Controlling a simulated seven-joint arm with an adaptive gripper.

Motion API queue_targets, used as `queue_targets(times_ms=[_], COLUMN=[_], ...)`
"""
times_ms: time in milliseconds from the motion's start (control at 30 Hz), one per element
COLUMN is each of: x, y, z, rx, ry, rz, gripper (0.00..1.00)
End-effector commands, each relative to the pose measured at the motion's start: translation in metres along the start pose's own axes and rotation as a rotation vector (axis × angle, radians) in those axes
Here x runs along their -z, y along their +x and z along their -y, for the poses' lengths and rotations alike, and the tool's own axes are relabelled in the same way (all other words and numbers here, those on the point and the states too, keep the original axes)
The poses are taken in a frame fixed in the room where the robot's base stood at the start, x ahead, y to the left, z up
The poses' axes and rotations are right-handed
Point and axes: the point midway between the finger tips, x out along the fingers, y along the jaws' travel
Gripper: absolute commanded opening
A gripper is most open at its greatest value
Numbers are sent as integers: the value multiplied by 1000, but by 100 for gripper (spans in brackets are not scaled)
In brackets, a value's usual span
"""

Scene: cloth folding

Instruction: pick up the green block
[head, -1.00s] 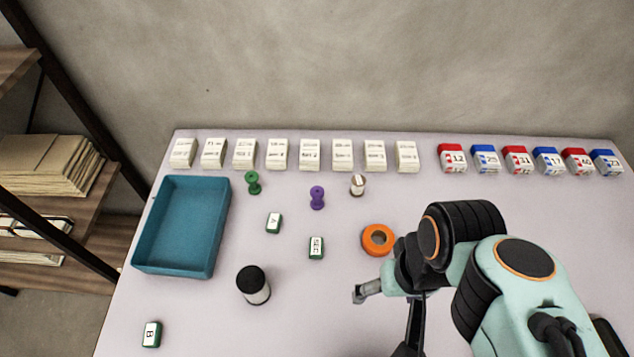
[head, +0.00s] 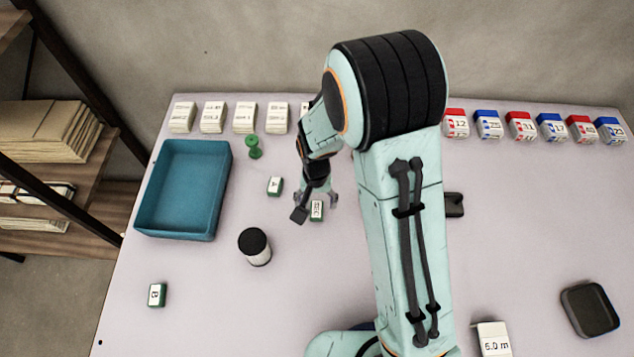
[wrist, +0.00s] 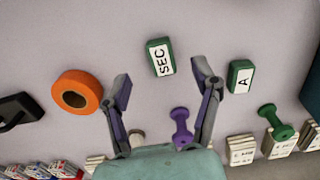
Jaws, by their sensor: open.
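Three small green blocks with white labels lie on the table. The block marked SEC (head: 316,212) is at the middle; it also shows in the wrist view (wrist: 160,57), between and just beyond the fingertips. The block marked A (head: 275,187) is to its left in the head view, and to the right in the wrist view (wrist: 240,76). The block marked B (head: 157,295) is at the front left. My gripper (head: 316,206) is open and empty, pointing down over the SEC block, with a finger on either side of it in the picture. Its height above the block is unclear.
An orange ring (wrist: 77,92) and a purple peg (wrist: 182,128) lie near the gripper. A green peg (head: 254,146), a black-capped bottle (head: 255,246) and a teal tray (head: 224,190) are to the left. White and coloured boxes line the back.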

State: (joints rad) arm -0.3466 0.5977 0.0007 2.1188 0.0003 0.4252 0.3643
Motion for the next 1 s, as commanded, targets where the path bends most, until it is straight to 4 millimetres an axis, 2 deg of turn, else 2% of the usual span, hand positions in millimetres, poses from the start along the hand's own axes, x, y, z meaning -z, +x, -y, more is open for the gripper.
queue_targets(times_ms=[300, 433, 667, 833, 867, 1000], x=[-1, 0, 0, 0, 0, 0], y=[48, 56, 57, 57, 57, 57], z=[-1, -1, -1, -1, -1, -1], rx=[-2, -1, 0, 0, 0, 0], ry=[1, 2, 2, 2, 2, 2], rz=[3, 0, 0, 0, 0, 0], gripper=[63, 63, 63, 13, 8, 7])
